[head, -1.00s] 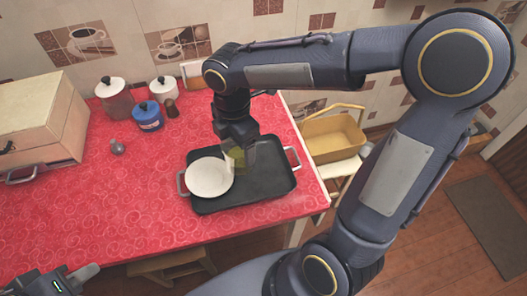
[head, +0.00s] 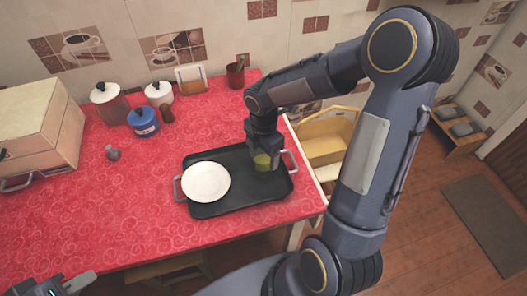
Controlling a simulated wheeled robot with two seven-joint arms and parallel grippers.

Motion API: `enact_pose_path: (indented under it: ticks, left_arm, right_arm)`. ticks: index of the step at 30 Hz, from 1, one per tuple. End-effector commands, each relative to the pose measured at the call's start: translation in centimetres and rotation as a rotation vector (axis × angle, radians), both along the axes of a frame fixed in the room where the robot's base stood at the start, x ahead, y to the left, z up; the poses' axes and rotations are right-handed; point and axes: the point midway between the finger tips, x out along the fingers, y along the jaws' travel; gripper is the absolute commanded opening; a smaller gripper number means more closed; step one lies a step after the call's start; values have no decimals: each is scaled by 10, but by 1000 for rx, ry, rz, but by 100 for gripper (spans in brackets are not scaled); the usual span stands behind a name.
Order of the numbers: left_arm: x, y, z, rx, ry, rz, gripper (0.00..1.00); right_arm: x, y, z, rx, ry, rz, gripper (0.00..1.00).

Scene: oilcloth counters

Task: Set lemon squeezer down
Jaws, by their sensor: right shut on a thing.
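The lemon squeezer (head: 262,162), a small yellow-green translucent thing, is in my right gripper (head: 263,155), which is shut on it. It is over the right part of the black tray (head: 235,205), to the right of the white plate (head: 206,182). The gripper partly covers it, and I cannot tell whether its base touches the tray. My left gripper (head: 78,282) is at the bottom left corner, away from the tray; its jaw opening is not clear.
The tray has metal handles and lies on the red counter (head: 110,205) near its right edge. A yellow basket (head: 327,140) is beyond the edge. The left counter is mostly clear.

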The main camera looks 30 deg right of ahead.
Motion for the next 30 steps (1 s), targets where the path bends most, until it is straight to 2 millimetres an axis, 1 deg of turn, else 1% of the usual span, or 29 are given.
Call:
enact_pose_path:
  ticks: [5, 9, 10, 14, 15, 23, 26, 29, 30]
  left_arm:
    - [0, 0, 0, 0, 0, 0, 26]
    - [0, 0, -3, 0, 0, 0, 26]
    - [0, 0, -2, 0, 0, 0, 26]
    - [0, 0, -2, 0, 0, 0, 26]
    - [0, 0, -2, 0, 0, 0, 26]
    - [0, 0, -1, 0, 0, 0, 26]
    - [0, 0, 2, 0, 0, 0, 26]
    - [0, 0, 3, 0, 0, 0, 26]
    - [0, 0, 4, 0, 0, 0, 26]
  right_arm:
    - [0, 0, 1, -1, -1, -1, 42]
    - [0, 0, -4, -1, 0, -1, 42]
    - [0, 0, -3, -1, 0, -1, 74]
    - [0, 0, -2, -1, 0, -1, 91]
    - [0, 0, -2, -1, 0, -1, 94]
    - [0, 0, -1, -1, 0, -1, 94]
    - [0, 0, 6, -1, -1, -1, 94]
    - [1, 0, 21, -2, -4, -2, 94]
    - [1, 0, 29, -2, -5, -3, 94]
